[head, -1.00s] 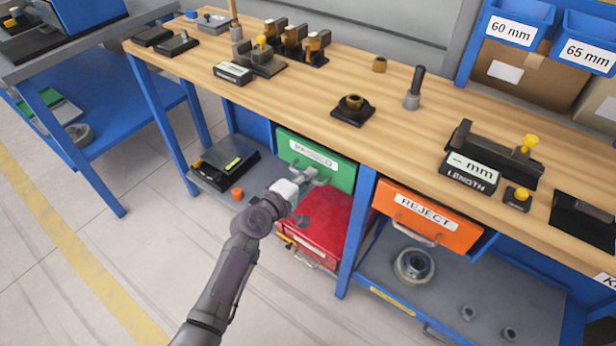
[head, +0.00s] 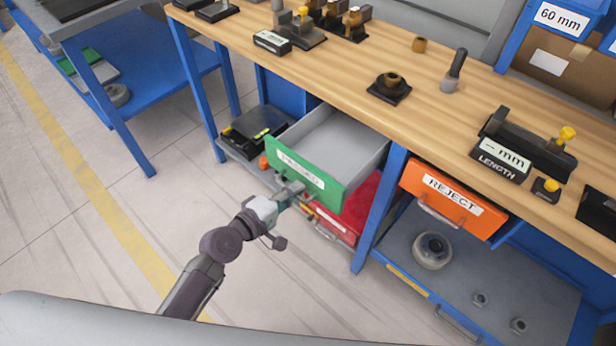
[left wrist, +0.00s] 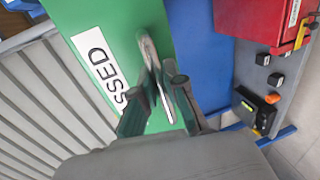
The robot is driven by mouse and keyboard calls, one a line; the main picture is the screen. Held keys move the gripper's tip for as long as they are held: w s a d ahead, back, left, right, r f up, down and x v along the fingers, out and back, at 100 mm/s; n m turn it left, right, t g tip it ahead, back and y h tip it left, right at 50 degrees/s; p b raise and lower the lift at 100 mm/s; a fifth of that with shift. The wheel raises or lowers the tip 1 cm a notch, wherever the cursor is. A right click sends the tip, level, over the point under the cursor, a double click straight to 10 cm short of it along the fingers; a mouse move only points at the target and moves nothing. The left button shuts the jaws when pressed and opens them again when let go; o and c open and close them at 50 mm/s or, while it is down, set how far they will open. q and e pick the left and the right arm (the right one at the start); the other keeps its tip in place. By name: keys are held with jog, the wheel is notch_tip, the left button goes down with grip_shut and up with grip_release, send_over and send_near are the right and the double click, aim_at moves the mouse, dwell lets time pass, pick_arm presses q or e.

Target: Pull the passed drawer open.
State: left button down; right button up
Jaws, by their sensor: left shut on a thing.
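The green passed drawer (head: 310,176) hangs under the wooden bench and is pulled well out in the head view. Its grey inside (head: 338,136) shows and looks empty. My left gripper (head: 290,192) is at the drawer's front, shut on the metal handle. In the left wrist view the fingers (left wrist: 160,105) close around the drawer handle (left wrist: 154,75), with the green front (left wrist: 60,18) and the label letters behind. My right gripper is in neither view.
A red box (head: 357,205) sits below the green drawer. A black device (head: 250,134) stands on the lower shelf at left. The floor in front is clear.

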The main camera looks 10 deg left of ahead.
pick_arm(q)
jog(key=shift+s+a, duration=0.35)
jog(key=shift+s, duration=0.1)
jog(key=c, duration=1.2)
grip_release()
jog(key=shift+s, duration=0.1)
jog(key=v, duration=1.1)
jog(key=shift+s+a, duration=0.3)
jog(key=shift+r, duration=0.1)
